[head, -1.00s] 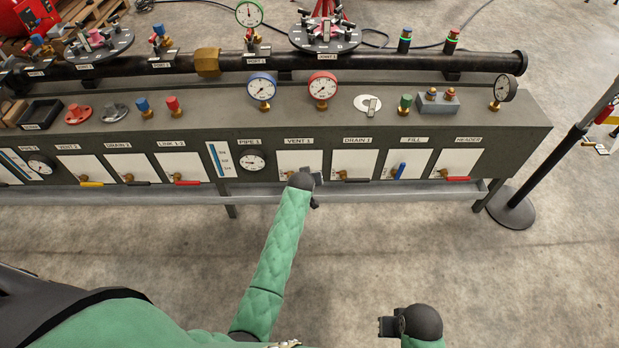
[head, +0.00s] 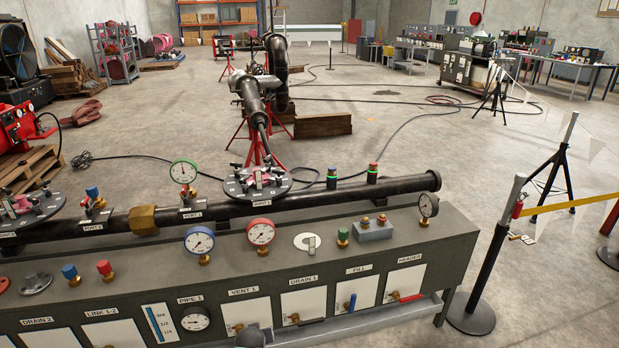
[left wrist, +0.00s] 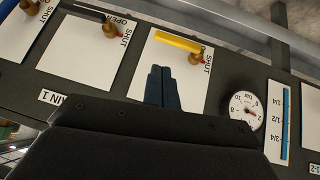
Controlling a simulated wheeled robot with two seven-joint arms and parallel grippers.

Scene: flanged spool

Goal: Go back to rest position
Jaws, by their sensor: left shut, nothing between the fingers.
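My left gripper (left wrist: 162,87) is shut and empty in the left wrist view. Its fingertips lie over the white VENT 1 panel, apart from the valve as far as I can tell. That panel's brass valve (left wrist: 195,58) has a yellow handle (left wrist: 178,41). In the head view only a dark rounded part of my left arm shows at the bottom edge, below the VENT 1 panel (head: 246,312); the fingers are hidden there. My right gripper is in neither view.
The grey bench (head: 375,240) carries a black pipe (head: 320,196), a blue gauge (head: 199,241) and a red gauge (head: 260,233). A black post (head: 485,260) stands at the bench's right end. Open concrete floor lies behind the bench.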

